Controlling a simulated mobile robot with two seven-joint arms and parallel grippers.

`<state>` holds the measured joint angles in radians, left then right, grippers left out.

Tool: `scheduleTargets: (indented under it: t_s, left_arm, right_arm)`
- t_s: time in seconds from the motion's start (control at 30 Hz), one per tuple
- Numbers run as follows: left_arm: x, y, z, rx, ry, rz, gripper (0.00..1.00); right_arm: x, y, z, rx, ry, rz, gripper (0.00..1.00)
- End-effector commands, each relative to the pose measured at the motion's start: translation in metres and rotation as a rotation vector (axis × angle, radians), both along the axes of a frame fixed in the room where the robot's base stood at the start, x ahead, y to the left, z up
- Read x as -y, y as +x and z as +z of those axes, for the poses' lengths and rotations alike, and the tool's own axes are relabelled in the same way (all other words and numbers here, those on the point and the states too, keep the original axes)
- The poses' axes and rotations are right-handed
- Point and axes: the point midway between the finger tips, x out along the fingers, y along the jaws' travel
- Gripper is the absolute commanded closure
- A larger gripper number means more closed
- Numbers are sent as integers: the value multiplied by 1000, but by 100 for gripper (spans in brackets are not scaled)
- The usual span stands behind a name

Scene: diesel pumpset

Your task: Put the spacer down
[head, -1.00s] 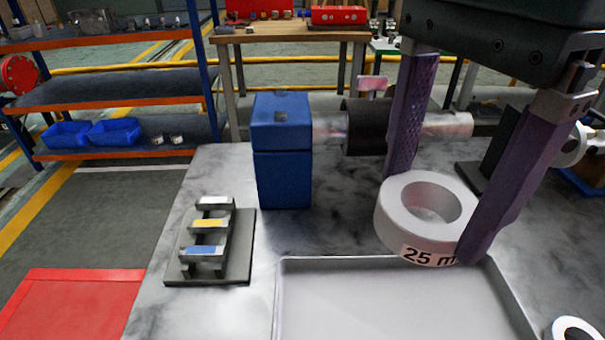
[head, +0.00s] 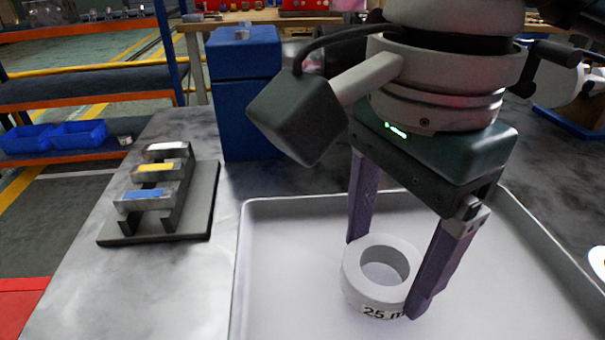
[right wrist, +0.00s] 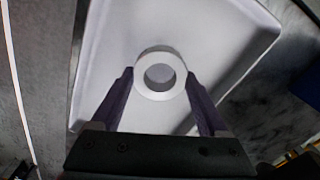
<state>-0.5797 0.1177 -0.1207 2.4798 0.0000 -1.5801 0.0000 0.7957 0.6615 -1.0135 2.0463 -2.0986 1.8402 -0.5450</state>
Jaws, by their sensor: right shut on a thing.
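The spacer (head: 374,298) is a thick white ring with a "25 m..." label on its side, the rest of the label hidden by a finger. My right gripper (head: 384,273) is shut on it, with one purple finger on each side. The ring is level and inside the outline of the white tray (head: 275,209), low over its floor; I cannot tell whether it touches. In the right wrist view the spacer (right wrist: 160,92) sits between the fingertips above the tray (right wrist: 110,60). My left gripper is not in view.
A stepped grey stand (head: 160,190) with yellow and blue markings is left of the tray. A blue block (head: 243,100) stands behind the tray. Another white ring (head: 598,262) shows at the right edge. The tray floor left of the spacer is clear.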

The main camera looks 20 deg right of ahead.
Motion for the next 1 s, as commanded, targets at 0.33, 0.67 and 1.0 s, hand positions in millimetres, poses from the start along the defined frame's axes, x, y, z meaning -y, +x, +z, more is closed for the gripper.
scheduleTargets:
  t_s: [0.33,0.67,1.0]
  left_arm:
    - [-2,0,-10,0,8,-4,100]
    - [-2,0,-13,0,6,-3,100]
    - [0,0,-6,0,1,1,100]
  right_arm:
    - [0,0,-12,2,0,0,87]
    - [0,0,-15,1,0,0,0]
    - [0,0,-7,2,1,0,0]
